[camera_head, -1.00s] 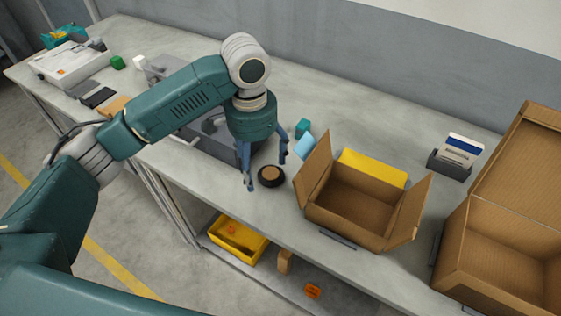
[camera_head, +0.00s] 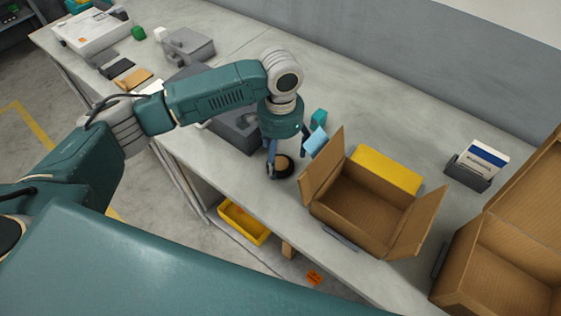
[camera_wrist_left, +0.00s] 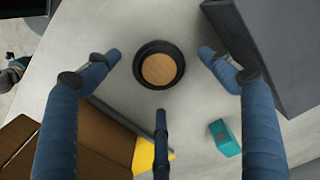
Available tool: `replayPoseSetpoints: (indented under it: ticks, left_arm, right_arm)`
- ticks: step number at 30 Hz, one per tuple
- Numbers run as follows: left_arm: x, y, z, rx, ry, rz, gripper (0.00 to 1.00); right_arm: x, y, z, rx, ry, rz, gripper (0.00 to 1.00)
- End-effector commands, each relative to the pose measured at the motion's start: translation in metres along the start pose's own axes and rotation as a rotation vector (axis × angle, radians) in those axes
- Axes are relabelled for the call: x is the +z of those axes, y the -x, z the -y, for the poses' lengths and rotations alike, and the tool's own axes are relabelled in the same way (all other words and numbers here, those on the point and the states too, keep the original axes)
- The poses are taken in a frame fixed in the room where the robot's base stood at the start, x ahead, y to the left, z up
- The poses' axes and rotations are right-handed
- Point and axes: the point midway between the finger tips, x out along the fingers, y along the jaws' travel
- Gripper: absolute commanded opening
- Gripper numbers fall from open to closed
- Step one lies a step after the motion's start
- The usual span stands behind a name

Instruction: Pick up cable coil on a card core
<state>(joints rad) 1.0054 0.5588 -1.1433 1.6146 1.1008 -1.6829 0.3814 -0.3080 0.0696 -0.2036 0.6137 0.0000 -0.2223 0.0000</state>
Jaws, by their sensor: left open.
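The cable coil (camera_head: 284,167) is a small black ring with a tan card core. It lies flat on the grey table, left of the open cardboard box. It also shows in the left wrist view (camera_wrist_left: 160,69), near the top middle. My left gripper (camera_head: 273,160) is just above and beside the coil, its blue fingers pointing down. In the left wrist view its fingers are spread open, with two on either side of the coil and one below it in the picture. They appear apart from the coil. My right gripper is not in view.
The open cardboard box (camera_head: 355,214) stands close right of the coil, with a yellow box (camera_head: 386,170) behind it. A dark grey bin (camera_head: 236,133) is close on the left. A teal block (camera_head: 319,117) and a light blue item (camera_head: 315,141) lie behind.

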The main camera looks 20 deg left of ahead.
Motion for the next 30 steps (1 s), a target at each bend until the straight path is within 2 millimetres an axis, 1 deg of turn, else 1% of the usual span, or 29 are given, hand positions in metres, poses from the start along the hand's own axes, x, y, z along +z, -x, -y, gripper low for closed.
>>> replayPoseSetpoints:
  ticks: [1,5,8,13,17,18,21,30]
  left_arm:
    - [0.001,-0.006,-0.001,0.001,0.0,0.004,0.82]
    - [0.0,-0.021,0.0,0.0,-0.001,0.001,0.82]
    - [0.0,-0.025,0.0,-0.001,-0.002,0.0,0.82]
    - [0.0,-0.025,0.0,-0.001,-0.002,-0.001,0.82]
    - [0.0,-0.025,0.0,0.0,-0.002,-0.001,0.56]
    - [0.0,-0.025,0.0,0.0,-0.001,-0.001,0.48]
    - [0.0,-0.025,0.0,-0.001,-0.001,-0.001,0.31]
    - [-0.001,-0.022,0.0,0.0,-0.001,-0.002,0.31]
  right_arm:
    - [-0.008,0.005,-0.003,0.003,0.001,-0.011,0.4]
    - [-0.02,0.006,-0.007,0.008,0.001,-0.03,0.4]
    - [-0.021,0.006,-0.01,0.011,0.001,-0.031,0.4]
    - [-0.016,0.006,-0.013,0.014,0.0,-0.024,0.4]
    - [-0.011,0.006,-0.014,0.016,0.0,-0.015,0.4]
    - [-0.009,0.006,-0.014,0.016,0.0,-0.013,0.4]
    - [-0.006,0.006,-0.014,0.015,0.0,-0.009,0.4]
    - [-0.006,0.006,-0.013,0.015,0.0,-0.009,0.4]
